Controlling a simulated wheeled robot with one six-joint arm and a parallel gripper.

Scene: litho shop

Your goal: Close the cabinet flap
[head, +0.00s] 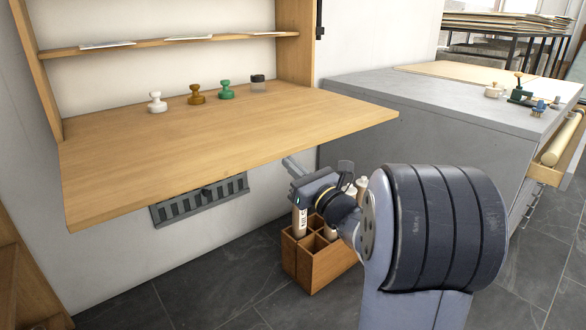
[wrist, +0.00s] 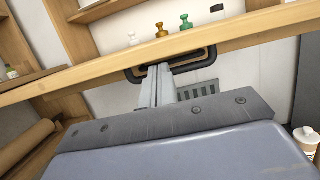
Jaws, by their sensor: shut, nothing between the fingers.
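The cabinet flap (head: 230,150) is a light wooden board folded down flat, sticking out from the wall cabinet (head: 295,45). Its front edge (wrist: 240,37) crosses the wrist view, with a black handle (wrist: 207,57) below it. My gripper (head: 288,162) is shut and empty, below the flap's front edge near its right part. In the wrist view the fingers (wrist: 157,78) reach up to the handle and overlap it; I cannot tell whether they touch. The handle is hidden in the head view.
White (head: 156,102), brown (head: 196,94) and green (head: 226,89) knobbed pieces and a dark-topped one (head: 258,82) stand at the flap's back. A wooden caddy (head: 305,262) stands on the floor below. A grey counter (head: 385,85) is at right, a wall vent (head: 205,198) beneath.

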